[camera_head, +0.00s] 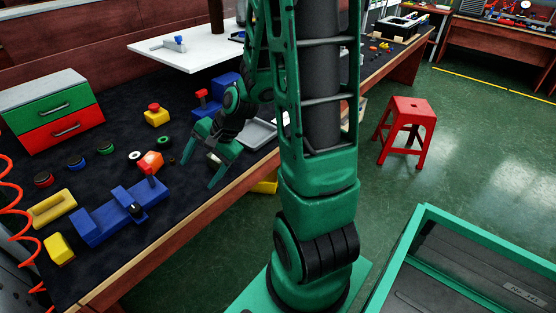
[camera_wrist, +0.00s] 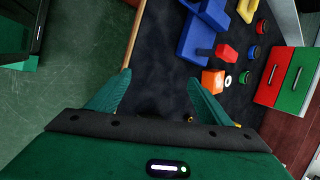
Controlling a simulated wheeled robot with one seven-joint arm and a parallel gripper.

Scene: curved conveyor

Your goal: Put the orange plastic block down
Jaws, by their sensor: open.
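The orange block (camera_head: 152,161) lies on the dark bench top (camera_head: 100,180), near a red-knobbed blue fixture. It also shows in the wrist view (camera_wrist: 212,81), just beyond the tip of the right-hand finger. My gripper (camera_head: 198,161) is above the bench, to the right of the orange block in the head view. Its two green fingers are spread wide with nothing between them, and they also show in the wrist view (camera_wrist: 158,75). The block is apart from the fingers in the head view.
A long blue fixture (camera_head: 105,217) and a yellow block (camera_head: 59,248) lie at the bench's front left. A green-and-red drawer box (camera_head: 55,112) stands at the back left. A grey tray (camera_head: 260,133) lies behind my gripper. A red stool (camera_head: 404,130) stands on the floor.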

